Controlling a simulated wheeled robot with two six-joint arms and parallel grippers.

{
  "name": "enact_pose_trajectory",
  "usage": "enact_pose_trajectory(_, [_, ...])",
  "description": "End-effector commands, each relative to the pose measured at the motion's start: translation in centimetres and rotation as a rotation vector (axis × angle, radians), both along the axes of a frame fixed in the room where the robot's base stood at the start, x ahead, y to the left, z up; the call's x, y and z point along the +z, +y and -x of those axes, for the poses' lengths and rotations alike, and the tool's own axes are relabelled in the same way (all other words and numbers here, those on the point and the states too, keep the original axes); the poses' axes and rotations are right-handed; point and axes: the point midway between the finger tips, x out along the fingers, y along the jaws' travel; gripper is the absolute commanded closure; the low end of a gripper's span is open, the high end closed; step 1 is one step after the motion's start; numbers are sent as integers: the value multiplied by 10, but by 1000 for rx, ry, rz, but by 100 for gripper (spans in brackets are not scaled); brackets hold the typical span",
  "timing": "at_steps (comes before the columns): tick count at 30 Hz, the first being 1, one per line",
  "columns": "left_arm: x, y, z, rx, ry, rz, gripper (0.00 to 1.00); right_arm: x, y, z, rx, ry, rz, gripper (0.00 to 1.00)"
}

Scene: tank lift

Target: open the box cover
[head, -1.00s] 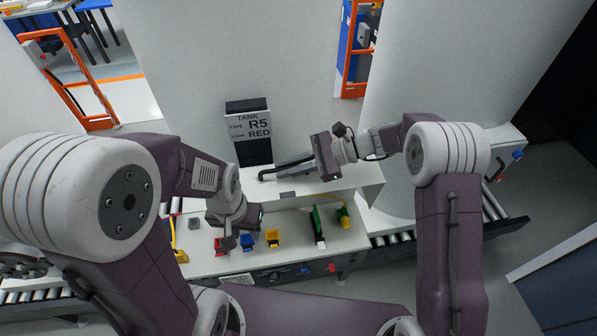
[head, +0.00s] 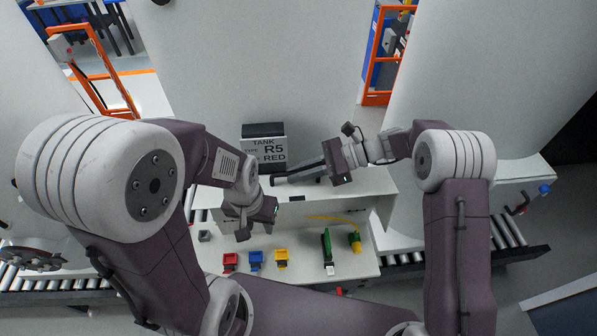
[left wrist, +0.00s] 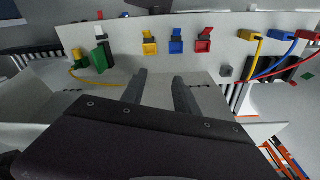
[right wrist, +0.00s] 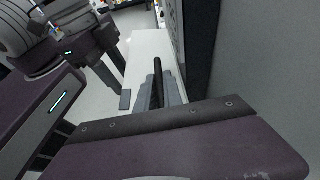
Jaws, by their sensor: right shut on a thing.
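The white box cover (head: 365,185) lies below the tank sign, with a dark bar handle (head: 273,181) along its back part. My right gripper (head: 298,175) reaches in from the right and is shut on that handle; the dark bar also shows between its fingers in the right wrist view (right wrist: 157,70). The cover appears raised a little, but its exact tilt is unclear. My left gripper (head: 243,232) is near the left front of the box. In the left wrist view its two fingers (left wrist: 160,78) are apart and empty over the box's front.
A sign (head: 264,155) reads TANK TYPE R5 RED. A yellow cable (head: 325,217) enters the box. Roller conveyors (head: 510,255) flank it.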

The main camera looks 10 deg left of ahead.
Motion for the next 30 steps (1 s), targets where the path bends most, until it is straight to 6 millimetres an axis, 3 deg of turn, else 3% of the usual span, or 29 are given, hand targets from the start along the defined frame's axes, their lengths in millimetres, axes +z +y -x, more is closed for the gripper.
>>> enact_pose_trajectory(3, [-1, 0, 0, 0, 0, 0, 64, -6, -1, 2, 5, 3, 12, 100])
enact_pose_trajectory(4, [-1, 0, 0, 0, 0, 0, 64, -6, -1, 2, 5, 3, 11, 81])
enact_pose_trajectory(14, [-2, 0, 0, 0, 0, 0, 64, -3, -3, 0, 2, 0, 5, 80])
enact_pose_trajectory(24, [-31, 0, 0, 0, 0, 0, 64, 18, -62, -21, 0, -1, 6, 80])
enact_pose_trajectory(30, [-35, 0, 0, 0, 0, 0, 64, 28, -79, -26, 3, 3, 8, 80])
